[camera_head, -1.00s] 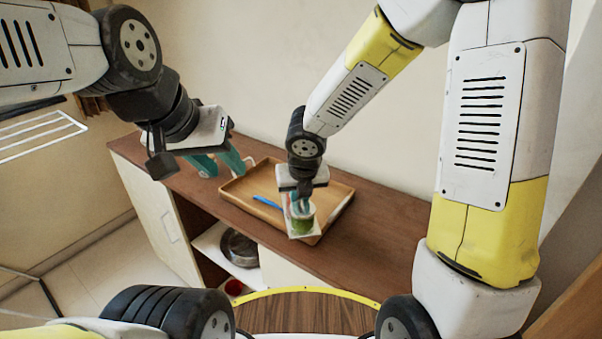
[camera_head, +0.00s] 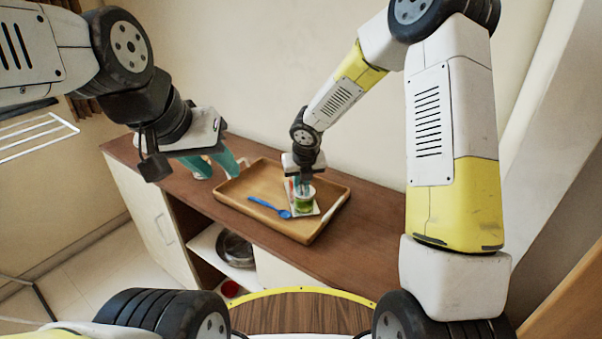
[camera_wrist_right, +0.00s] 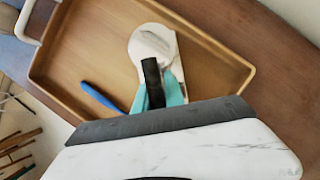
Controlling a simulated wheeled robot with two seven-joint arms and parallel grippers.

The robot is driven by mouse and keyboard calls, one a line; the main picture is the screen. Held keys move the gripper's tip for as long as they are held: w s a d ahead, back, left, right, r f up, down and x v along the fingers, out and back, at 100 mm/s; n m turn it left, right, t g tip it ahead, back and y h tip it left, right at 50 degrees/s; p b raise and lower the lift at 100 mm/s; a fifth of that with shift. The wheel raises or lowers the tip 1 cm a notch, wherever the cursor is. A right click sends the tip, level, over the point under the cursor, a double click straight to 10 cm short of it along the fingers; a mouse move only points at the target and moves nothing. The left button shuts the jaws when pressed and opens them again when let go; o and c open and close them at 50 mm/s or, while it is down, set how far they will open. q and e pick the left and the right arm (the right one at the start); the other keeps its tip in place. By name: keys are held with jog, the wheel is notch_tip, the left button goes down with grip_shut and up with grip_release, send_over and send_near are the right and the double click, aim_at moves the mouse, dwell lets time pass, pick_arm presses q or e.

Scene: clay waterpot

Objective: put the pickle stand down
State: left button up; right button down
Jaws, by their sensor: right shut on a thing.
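The pickle stand (camera_head: 316,207) is a pale, flat piece with a small green-bottomed jar on it. It is over the right part of the wooden tray (camera_head: 265,230), and I cannot tell whether it touches the tray floor. My right gripper (camera_head: 303,186) points down and is shut on the pickle stand. In the right wrist view the stand's pale round top (camera_wrist_right: 150,42) shows beyond my teal fingers (camera_wrist_right: 160,92), which hide part of it. My left gripper (camera_head: 214,166) is open and empty, left of the tray.
A blue spoon (camera_head: 268,207) lies in the tray, left of the stand. The tray stands on a brown cabinet top (camera_head: 370,230), with clear room on its right. A metal pan (camera_head: 237,248) and a red item (camera_head: 231,288) are on the shelves below.

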jog(key=c, duration=1.4)
grip_release()
jog(key=shift+f, duration=0.15)
